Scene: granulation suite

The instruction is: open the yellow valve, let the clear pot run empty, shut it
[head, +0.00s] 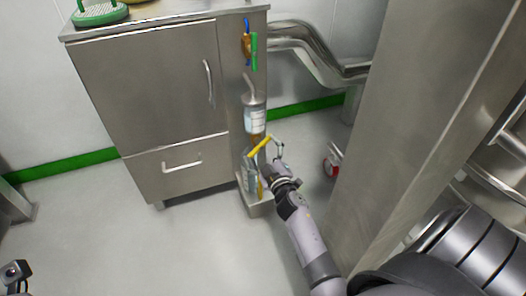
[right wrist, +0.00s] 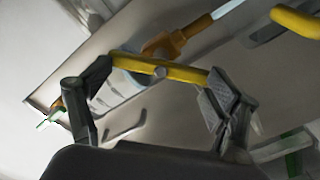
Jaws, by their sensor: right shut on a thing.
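The yellow valve handle (head: 260,147) sits low on the side of the steel cabinet, slanting up to the right. My right gripper (head: 271,155) is at it. In the right wrist view, the yellow bar (right wrist: 180,72) spans between the two fingers of my right gripper (right wrist: 158,82), which are shut on it. The clear pot (head: 254,121), with a pale label, stands upright just above the valve. Its liquid level cannot be made out. A brass-coloured fitting (right wrist: 176,42) lies behind the bar. A dark part at the lower left edge (head: 15,272) seems to be my left gripper; its fingers are unclear.
The steel cabinet (head: 150,95) stands at the left with a green tray (head: 100,14) on top. A container (head: 252,181) sits below the valve. A steel column (head: 410,110) rises close on the right. A red and white object (head: 333,163) is near its foot. Floor is clear in front.

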